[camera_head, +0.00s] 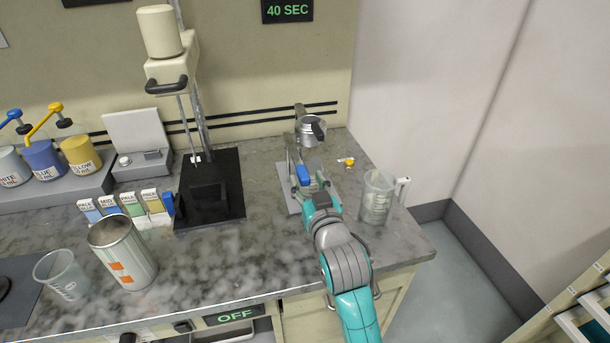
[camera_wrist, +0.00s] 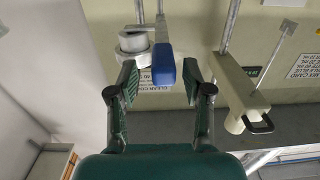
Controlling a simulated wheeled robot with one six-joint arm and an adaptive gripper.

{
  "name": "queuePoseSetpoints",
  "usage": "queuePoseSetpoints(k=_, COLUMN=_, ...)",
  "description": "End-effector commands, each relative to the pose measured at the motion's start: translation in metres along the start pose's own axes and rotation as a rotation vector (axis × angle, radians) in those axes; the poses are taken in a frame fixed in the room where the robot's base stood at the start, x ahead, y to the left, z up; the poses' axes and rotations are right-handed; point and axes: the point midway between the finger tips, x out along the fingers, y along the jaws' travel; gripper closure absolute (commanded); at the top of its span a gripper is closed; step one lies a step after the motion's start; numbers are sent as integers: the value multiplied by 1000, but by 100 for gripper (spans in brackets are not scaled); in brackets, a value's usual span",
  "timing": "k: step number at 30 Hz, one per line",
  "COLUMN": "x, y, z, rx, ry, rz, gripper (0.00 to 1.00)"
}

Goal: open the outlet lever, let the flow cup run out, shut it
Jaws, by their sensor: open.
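The metal flow cup (camera_head: 311,130) hangs on its stand at the back right of the bench. In the wrist view a round metal part, probably this cup (camera_wrist: 133,41), is at the upper left. A blue lever (camera_head: 303,175) sits low on the stand, and the wrist view shows the blue lever (camera_wrist: 163,63) between the finger pads. My gripper (camera_head: 314,190) is at the stand, just in front of the lever. In the wrist view my gripper (camera_wrist: 161,82) is open, with visible gaps to the lever. The cup's contents are hidden.
A clear jug (camera_head: 377,200) stands close right of my arm. A small yellow item (camera_head: 348,161) lies behind it. Left are a mixer (camera_head: 176,75), a metal can (camera_head: 124,255) and a clear cup (camera_head: 62,275). A wall sign (camera_head: 287,11) reads 40 SEC. The front middle bench is clear.

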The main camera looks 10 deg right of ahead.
Motion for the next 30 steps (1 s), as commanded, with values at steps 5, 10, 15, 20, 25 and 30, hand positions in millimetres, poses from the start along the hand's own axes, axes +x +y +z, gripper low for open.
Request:
queuePoseSetpoints(k=5, x=-38, y=0, z=1, rx=0, ry=-2, rz=0, gripper=50)
queuePoseSetpoints(k=10, x=-66, y=0, z=1, rx=-1, ry=-2, rz=0, gripper=50)
queuePoseSetpoints(k=15, x=-82, y=0, z=1, rx=-1, ry=-2, rz=1, gripper=50)
queuePoseSetpoints(k=20, x=-88, y=0, z=0, rx=0, ry=-1, rz=1, gripper=50)
queuePoseSetpoints(k=25, x=-88, y=1, z=0, rx=0, ry=-1, rz=1, gripper=50)
queuePoseSetpoints(k=30, x=-88, y=1, z=0, rx=0, ry=-1, rz=1, gripper=50)
